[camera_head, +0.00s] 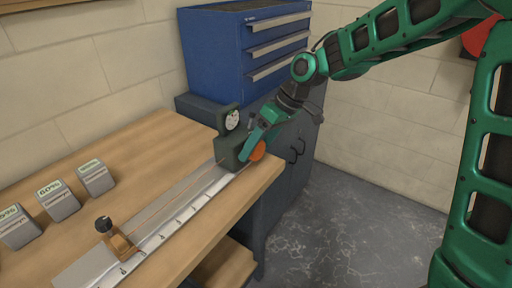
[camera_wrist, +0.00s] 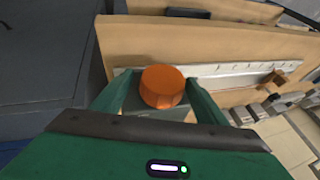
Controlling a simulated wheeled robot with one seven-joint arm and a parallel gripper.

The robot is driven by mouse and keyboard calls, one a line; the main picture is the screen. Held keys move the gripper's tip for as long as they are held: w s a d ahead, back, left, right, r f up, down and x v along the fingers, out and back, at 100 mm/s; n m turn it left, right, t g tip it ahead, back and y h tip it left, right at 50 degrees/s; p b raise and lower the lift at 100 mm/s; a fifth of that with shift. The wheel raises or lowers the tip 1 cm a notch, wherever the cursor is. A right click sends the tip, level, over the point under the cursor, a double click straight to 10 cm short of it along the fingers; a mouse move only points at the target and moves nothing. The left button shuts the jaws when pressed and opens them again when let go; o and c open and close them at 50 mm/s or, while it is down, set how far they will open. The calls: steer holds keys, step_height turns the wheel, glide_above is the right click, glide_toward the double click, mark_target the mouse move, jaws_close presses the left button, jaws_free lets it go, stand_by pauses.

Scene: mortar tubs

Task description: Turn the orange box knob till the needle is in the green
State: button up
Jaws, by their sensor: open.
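The orange knob (camera_head: 258,151) sits on the right side of the dark green box (camera_head: 228,150) at the end of the bench. A round white dial (camera_head: 232,120) stands on top of the box; its needle and any green zone are too small to read. My gripper (camera_head: 252,145) is at the knob.
A silver ruled rail (camera_head: 170,222) runs along the wooden bench (camera_head: 130,155), with a small orange-brown slider (camera_head: 118,240) and a thin wire to the box. Several grey labelled blocks (camera_head: 58,201) stand at left. A blue drawer cabinet (camera_head: 245,45) rises behind. The floor at right is clear.

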steer(key=v, duration=1)
steer(key=shift+d+r, duration=0.2)
steer(key=shift+r, duration=0.1)
steer(key=shift+d, duration=0.1)
steer(key=s+d+f+m+h, duration=0.1)
steer(key=s+d+m, duration=0.2)
steer(key=d, duration=0.4)
steer(key=s+d+f+m+t+h, duration=0.1)
steer(key=s+d+m+h, duration=0.2)
steer(key=d, duration=0.4)
steer(key=s+d+f+m, duration=0.15)
steer(key=s+d, duration=0.25)
steer(key=d, duration=0.4)
steer(key=s+d+f+m, duration=0.1)
steer(key=s+d+m, duration=0.1)
steer(key=s, duration=0.4)
steer(key=s+d+f+m+g+h, duration=0.1)
steer(key=s+d+f+m, duration=0.1)
steer(key=s+d, duration=0.3)
steer(key=s+d+f+m, duration=0.1)
steer(key=s+d+m, duration=0.2)
steer(key=s, duration=0.5)
steer(key=shift+s+d+f+m, duration=0.2)
steer(key=shift+f+m, duration=0.15)
steer(key=shift+m, duration=0.4)
